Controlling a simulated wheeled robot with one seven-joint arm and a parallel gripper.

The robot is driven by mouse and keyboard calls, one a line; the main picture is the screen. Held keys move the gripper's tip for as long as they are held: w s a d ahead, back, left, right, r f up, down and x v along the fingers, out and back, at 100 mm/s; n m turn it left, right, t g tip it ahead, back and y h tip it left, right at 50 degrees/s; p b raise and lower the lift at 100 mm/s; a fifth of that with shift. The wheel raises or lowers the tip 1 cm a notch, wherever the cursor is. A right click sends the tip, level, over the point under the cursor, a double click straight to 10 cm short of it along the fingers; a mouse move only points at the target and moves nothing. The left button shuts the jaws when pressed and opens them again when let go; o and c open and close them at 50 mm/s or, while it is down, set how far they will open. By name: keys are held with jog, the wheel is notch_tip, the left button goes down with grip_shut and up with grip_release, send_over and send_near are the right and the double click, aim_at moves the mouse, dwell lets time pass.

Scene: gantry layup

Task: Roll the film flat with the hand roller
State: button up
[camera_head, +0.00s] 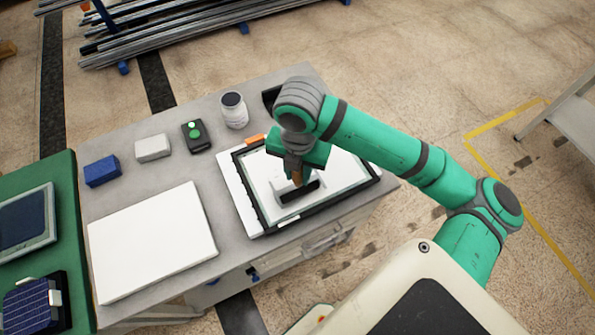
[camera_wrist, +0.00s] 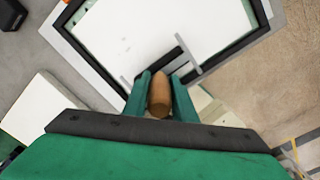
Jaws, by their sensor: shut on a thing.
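My gripper (camera_wrist: 159,95) is shut on the brown wooden handle of the hand roller (camera_wrist: 160,98). In the head view the hand roller (camera_head: 297,189) shows as a pale roller with a dark part, low over the film's near side; I cannot tell if it touches. The film (camera_head: 262,183) is a pale sheet inside a black rectangular frame on a white board. It also shows in the wrist view (camera_wrist: 150,30), white and flat-looking. My arm hides the film's far middle part.
On the grey table (camera_head: 222,245) are a white slab (camera_head: 150,240), blue block (camera_head: 102,171), light grey block (camera_head: 152,148), black device with green buttons (camera_head: 195,136) and a white jar (camera_head: 234,112). A green table (camera_head: 65,225) with dark panels stands at the left.

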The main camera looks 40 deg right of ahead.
jog(key=shift+r, duration=2.4)
